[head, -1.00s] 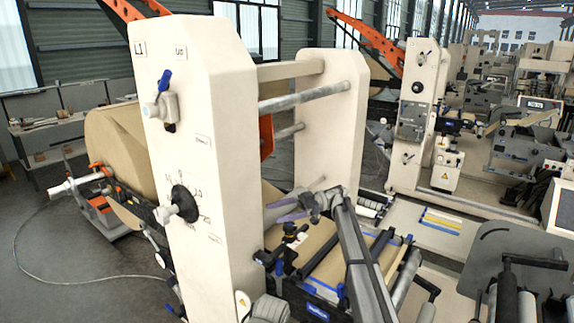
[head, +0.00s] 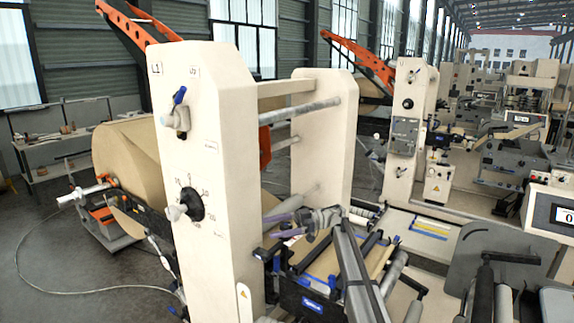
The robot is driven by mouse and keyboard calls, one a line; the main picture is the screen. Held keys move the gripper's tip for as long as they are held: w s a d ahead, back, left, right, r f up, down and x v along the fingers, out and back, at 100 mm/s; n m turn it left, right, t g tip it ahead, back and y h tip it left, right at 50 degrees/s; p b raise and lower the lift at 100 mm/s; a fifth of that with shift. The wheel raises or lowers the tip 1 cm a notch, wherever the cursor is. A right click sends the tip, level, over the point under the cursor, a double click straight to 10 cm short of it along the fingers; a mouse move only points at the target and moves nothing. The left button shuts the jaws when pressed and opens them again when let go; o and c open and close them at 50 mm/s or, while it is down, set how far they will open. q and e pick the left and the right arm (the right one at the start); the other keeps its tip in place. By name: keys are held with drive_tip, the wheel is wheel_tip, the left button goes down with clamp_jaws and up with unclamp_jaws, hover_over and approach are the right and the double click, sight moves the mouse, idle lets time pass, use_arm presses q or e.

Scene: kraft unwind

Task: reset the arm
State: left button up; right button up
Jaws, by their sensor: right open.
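My right gripper (head: 272,228) shows in the middle of the head view, its arm rising from the bottom edge. Its two purple-tinted fingers point left, are apart and hold nothing that I can see. They are in front of or beside the right edge of the near cream post (head: 215,150) marked L1; I cannot tell whether they touch it. A brown paper web (head: 322,262) runs over rollers below and behind the gripper. My left gripper is not in view.
The near post carries a black dial (head: 187,204) and a blue-handled valve (head: 178,112). Round bars (head: 300,112) join it to a second post (head: 325,130). A large kraft roll (head: 122,155) stands behind at left. Grey floor (head: 70,260) is open at left.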

drive_tip(key=w+d+r+m+t+y, duration=0.25)
drive_tip(key=w+r+m+t, duration=0.4)
drive_tip(key=t, duration=0.85)
drive_tip(key=w+d+m+t+h, duration=0.2)
drive_tip(key=d+m+t+h, duration=0.6)
drive_tip(key=m+t+h, duration=0.15)
drive_tip(key=s+d+f+m+g+h, duration=0.4)
drive_tip(key=s+d+f+m+h, duration=0.45)
drive_tip(key=d+f+h, duration=0.5)
drive_tip(key=s+d+f+g, duration=0.1)
drive_tip(key=s+f+g, duration=0.6)
drive_tip(key=s+f, duration=0.55)
drive_tip(key=s+a+f+n+g+y, duration=0.1)
drive_tip(key=s+a+f+g+y, duration=0.15)
drive_tip(key=s, duration=0.75)
drive_tip(key=s+a+f+n+g+y, duration=0.15)
drive_tip(key=s+g, duration=0.25)
drive_tip(key=s, duration=0.5)
drive_tip(key=s+a+f+n+h+b, duration=0.1)
drive_tip(key=s+a+f+b, duration=0.2)
drive_tip(key=a+f+b, duration=0.2)
drive_tip(key=s+a+f+n+g+h+b, duration=0.1)
drive_tip(key=s+a+f+n+b, duration=0.1)
drive_tip(key=a+f+b, duration=0.4)
drive_tip(key=shift+s+a+f+b, duration=0.2)
drive_tip(key=shift+s+b, duration=0.35)
drive_tip(key=shift+s, duration=0.35)
